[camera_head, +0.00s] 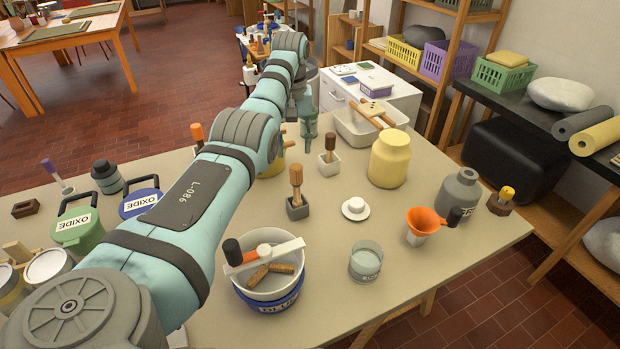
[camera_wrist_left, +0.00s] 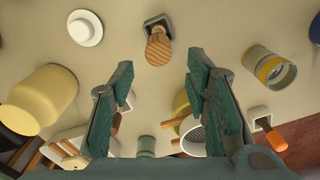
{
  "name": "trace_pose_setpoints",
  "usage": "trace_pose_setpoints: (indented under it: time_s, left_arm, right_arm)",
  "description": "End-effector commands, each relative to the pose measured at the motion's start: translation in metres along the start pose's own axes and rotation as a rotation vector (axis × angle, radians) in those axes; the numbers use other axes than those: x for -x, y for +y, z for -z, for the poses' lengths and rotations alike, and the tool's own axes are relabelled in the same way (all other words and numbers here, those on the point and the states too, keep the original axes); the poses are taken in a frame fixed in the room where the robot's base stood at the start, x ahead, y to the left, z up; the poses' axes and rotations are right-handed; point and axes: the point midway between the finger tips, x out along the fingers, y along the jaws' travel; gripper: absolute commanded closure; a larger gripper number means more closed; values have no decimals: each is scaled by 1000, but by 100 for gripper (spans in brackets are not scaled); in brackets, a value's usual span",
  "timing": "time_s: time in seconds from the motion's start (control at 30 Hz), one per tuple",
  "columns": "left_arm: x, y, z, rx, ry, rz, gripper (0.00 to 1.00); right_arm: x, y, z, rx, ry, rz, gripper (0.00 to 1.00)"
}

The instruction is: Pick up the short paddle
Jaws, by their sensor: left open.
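A light wooden paddle (camera_head: 296,178) stands upright in a small dark grey holder (camera_head: 297,207) near the table's middle. The wrist view shows this wooden paddle (camera_wrist_left: 158,48) nearly end-on, ahead of the fingers. A darker brown wooden tool (camera_head: 330,145) stands in a white holder (camera_head: 329,164) farther back; I cannot tell for certain which is the short paddle. My left gripper (camera_head: 309,128) is above the table's far part, partly hidden by its arm. In the wrist view my left gripper (camera_wrist_left: 161,90) is open, with nothing between its fingers. My right gripper is out of view.
A yellow jar (camera_head: 390,160), white lid (camera_head: 355,208), glass beaker (camera_head: 365,263) and orange funnel (camera_head: 427,220) stand to the right. A white bowl (camera_head: 248,290) with tools across it is in front. Lidded buckets (camera_head: 78,228) stand left. Bare tabletop lies around the dark holder.

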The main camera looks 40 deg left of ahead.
Motion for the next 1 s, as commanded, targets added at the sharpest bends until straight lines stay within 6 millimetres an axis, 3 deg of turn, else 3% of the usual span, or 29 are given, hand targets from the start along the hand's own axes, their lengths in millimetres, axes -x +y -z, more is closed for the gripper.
trace_pose_setpoints:
  time_s: [0.1, 0.27, 0.5, 0.7, 0.8, 1.0]
  left_arm:
    - [-13, 0, 0, 0, -3, 2, 57]
    - [-54, -3, -1, 1, -2, 2, 57]
    - [-94, -1, -1, 1, -1, 1, 57]
    - [-136, 0, -1, 0, -2, 0, 57]
    - [-146, 0, -1, 0, -1, 0, 57]
    - [-145, 0, 0, -1, 0, 0, 57]
  right_arm:
    - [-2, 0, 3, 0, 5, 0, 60]
    - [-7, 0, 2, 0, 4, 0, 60]
    - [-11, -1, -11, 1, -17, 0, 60]
    - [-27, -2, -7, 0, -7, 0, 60]
    - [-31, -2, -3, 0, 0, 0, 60]
    - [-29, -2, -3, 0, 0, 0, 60]
